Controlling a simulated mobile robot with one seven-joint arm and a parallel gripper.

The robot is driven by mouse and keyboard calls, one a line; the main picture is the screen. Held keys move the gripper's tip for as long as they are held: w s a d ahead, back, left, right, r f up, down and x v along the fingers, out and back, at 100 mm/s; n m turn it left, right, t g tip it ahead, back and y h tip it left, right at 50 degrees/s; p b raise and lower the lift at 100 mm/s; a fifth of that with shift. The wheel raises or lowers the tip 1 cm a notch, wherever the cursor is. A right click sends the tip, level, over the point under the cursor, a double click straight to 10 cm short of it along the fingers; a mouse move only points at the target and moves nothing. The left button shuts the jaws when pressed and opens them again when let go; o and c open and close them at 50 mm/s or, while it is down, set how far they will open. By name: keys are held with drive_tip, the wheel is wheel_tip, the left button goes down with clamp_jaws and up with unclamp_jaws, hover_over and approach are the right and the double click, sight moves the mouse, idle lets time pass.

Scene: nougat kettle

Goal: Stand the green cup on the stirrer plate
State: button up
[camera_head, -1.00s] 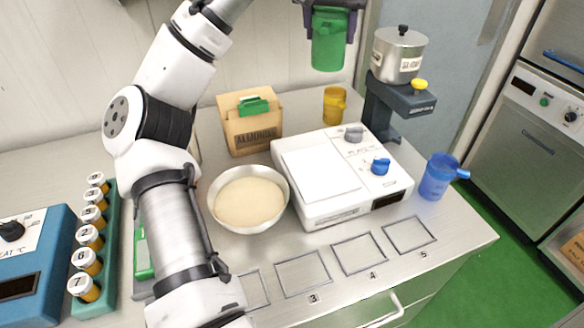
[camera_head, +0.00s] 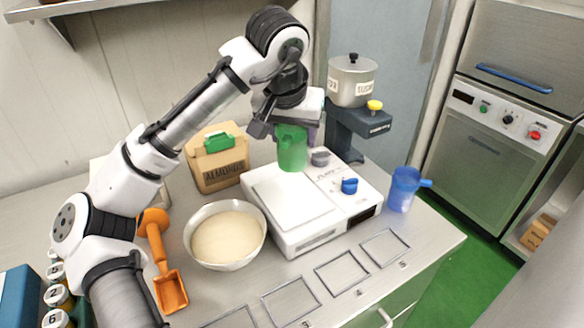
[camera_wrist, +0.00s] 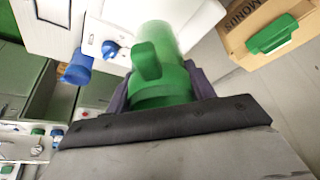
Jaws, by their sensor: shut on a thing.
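The green cup (camera_head: 292,150) is translucent and upright, held in my gripper (camera_head: 290,128) above the back part of the stirrer plate. The wrist view also shows the green cup (camera_wrist: 160,72) between the dark fingers, its handle toward the camera. My gripper is shut on it. The cup appears apart from the plate's top. The yellow cup is not visible now, hidden behind my arm or the cup.
A bowl of cream-coloured mix (camera_head: 226,236) stands left of the plate, an almonds box (camera_head: 218,162) behind it. A blue cup (camera_head: 404,188) stands right. A dispenser with a steel pot (camera_head: 352,82) stands behind right. An orange scoop (camera_head: 170,290) lies front left. Marked squares lie in front.

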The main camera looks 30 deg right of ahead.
sight(286, 137)
wheel_tip(286, 137, down, 9)
drive_tip(key=shift+r+p, duration=0.2)
drive_tip(key=shift+p, duration=0.2)
drive_tip(key=shift+f, duration=0.15)
drive_tip(key=o, duration=1.1)
drive_tip(key=b+v, duration=0.2)
drive_tip(key=v, duration=1)
